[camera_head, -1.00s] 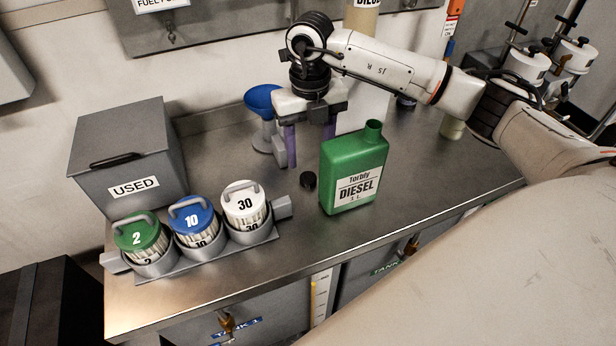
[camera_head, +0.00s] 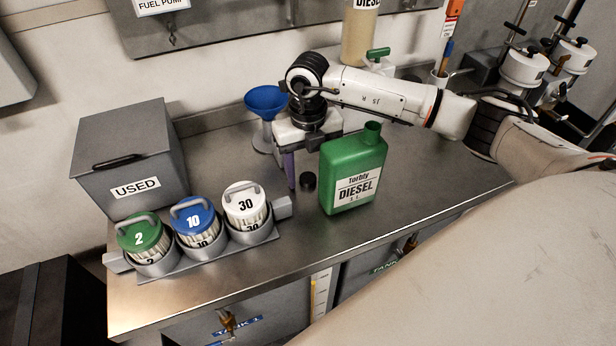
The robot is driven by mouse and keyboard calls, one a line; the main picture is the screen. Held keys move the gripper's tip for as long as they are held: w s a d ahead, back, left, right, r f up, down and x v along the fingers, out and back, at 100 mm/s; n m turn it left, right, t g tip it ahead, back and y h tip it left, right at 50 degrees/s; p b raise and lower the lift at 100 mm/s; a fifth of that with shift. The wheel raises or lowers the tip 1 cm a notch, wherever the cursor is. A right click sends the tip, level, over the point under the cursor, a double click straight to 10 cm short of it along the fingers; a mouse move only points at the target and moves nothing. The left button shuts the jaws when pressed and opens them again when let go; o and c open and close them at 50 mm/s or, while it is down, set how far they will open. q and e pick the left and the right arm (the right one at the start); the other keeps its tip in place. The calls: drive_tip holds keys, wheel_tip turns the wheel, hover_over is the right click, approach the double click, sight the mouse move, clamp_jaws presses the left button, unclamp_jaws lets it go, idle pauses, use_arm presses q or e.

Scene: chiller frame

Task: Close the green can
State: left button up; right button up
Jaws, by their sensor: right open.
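The green diesel can (camera_head: 352,175) stands upright on the steel bench, its neck (camera_head: 372,130) open at the top right. A small black cap (camera_head: 308,182) lies on the bench just left of the can. My right gripper (camera_head: 305,172) points down over the cap, low and close to the bench. It is open; its left purple finger shows beside the cap, and the other finger is mostly hidden behind the can. I cannot tell whether a finger touches the cap. My left gripper is not in view.
A blue funnel (camera_head: 265,103) stands behind my right gripper. A rack with several numbered filters (camera_head: 210,255) sits at the front left, before the grey USED box (camera_head: 130,155). The bench (camera_head: 430,180) is clear right of the can.

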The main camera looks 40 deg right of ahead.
sight(308, 178)
drive_tip(key=c, duration=1.1)
drive_tip(key=shift+c, duration=0.2)
wheel_tip(308, 178, up, 10)
drive_tip(key=shift+b, duration=0.4)
